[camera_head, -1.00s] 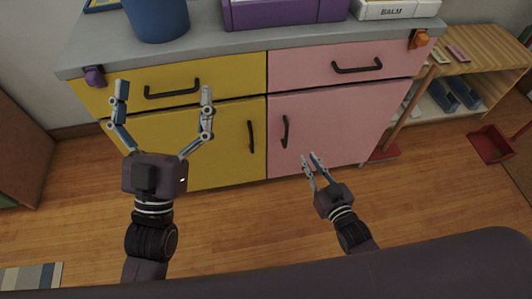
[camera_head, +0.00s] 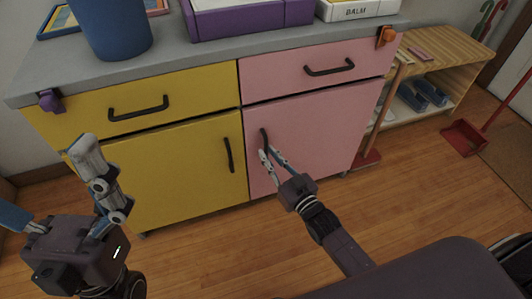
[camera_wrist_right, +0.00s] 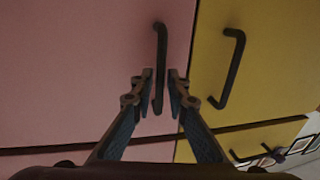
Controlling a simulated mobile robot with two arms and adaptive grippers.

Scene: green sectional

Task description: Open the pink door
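The pink door (camera_head: 310,137) is shut, at the lower right of the cabinet. Its dark vertical handle (camera_head: 264,141) is near its left edge. My right gripper (camera_head: 269,154) is at the handle's lower part in the head view. In the right wrist view, my right gripper (camera_wrist_right: 160,78) has its fingers a little apart, one on each side of the pink door's handle (camera_wrist_right: 160,65). I cannot tell whether they touch it.
A yellow door (camera_head: 180,175) with its own handle (camera_head: 228,155) adjoins on the left. Pink and yellow drawers are above. A wooden shelf (camera_head: 450,55) and red dustpan (camera_head: 464,136) stand to the right. The wooden floor in front is clear.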

